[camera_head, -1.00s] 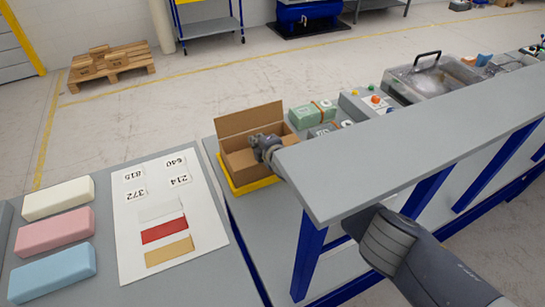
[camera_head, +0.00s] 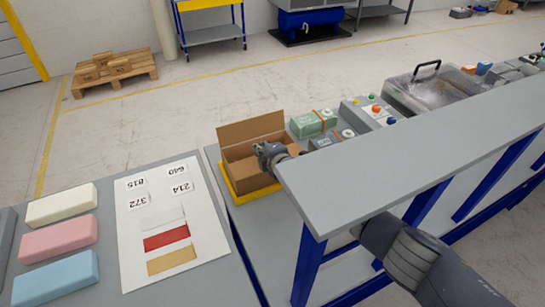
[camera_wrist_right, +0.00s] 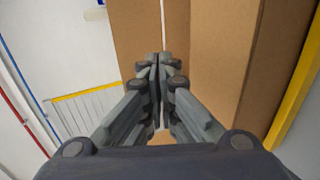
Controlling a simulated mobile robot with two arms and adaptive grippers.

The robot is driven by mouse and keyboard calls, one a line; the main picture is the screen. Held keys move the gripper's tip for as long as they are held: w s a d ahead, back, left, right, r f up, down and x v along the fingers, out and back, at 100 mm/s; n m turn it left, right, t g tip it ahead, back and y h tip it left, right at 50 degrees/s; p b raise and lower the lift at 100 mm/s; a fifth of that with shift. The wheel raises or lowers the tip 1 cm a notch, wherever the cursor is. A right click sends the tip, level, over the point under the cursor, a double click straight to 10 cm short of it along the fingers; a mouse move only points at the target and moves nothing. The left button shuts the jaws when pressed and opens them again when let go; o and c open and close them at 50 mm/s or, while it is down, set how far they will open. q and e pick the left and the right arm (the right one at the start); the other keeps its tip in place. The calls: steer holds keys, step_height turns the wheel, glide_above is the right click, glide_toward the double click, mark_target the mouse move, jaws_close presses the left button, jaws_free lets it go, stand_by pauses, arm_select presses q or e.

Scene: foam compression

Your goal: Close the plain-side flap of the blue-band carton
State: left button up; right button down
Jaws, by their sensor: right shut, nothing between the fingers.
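An open brown carton (camera_head: 240,172) sits on a yellow tray (camera_head: 229,184) at the left end of the long bench. Its far flap (camera_head: 252,130) stands raised. No blue band shows on the sides in view, so I cannot tell which side is plain. My right gripper (camera_head: 268,154) is at the carton's right part and partly hides it. In the right wrist view its fingers (camera_wrist_right: 160,62) are shut and empty, close in front of brown cardboard panels (camera_wrist_right: 215,60); contact cannot be told. My left gripper is not in view.
A grey raised shelf (camera_head: 410,165) runs in front of the carton's right side, with my right arm behind and under it. Green-wrapped packs (camera_head: 312,122) stand right of the carton. Left are foam blocks (camera_head: 58,241) and a white card sheet (camera_head: 190,262).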

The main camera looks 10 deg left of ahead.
steer(key=v, duration=0.9)
steer(key=shift+s, duration=0.2)
steer(key=shift+d, duration=0.1)
